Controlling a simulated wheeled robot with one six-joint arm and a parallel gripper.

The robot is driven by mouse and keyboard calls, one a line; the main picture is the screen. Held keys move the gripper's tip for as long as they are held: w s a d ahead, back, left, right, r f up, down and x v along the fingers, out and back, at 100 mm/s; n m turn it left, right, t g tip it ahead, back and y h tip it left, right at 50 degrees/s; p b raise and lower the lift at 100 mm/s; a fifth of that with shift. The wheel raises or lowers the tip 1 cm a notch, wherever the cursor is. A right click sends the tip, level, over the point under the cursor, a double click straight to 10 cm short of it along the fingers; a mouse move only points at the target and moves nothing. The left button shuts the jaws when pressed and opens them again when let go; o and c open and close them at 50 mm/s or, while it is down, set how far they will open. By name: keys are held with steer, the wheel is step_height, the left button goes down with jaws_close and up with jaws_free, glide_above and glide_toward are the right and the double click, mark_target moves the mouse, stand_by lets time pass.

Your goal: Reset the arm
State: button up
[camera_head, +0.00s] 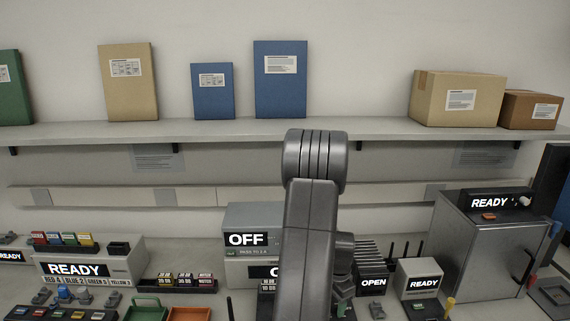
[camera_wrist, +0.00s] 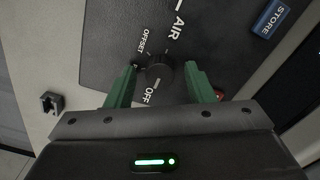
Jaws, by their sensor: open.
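My gripper (camera_wrist: 160,69) shows in the wrist view with its two green fingers apart. A dark round knob (camera_wrist: 159,74) on a dark panel (camera_wrist: 108,30) lies between and beyond the fingertips. Labels OFFSET, AIR and OFF surround the knob. I cannot tell how far the fingertips are from the panel. In the head view my grey arm rises in the middle and hides part of the bench; the gripper is not clearly visible there.
A blue STORE button (camera_wrist: 271,18) and a small dark bracket (camera_wrist: 52,103) lie near the panel. In the head view, a grey cabinet (camera_head: 483,250) stands right, an OFF unit (camera_head: 250,215) stands behind my arm, and a shelf (camera_head: 220,129) with binders and boxes (camera_head: 458,98) runs above.

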steer(key=shift+r+m+p, duration=0.15)
steer(key=shift+m+p, duration=0.4)
steer(key=shift+m, duration=0.35)
steer(key=shift+r+b, duration=0.55)
steer(key=shift+r, duration=1.75)
steer(key=shift+s, duration=0.1)
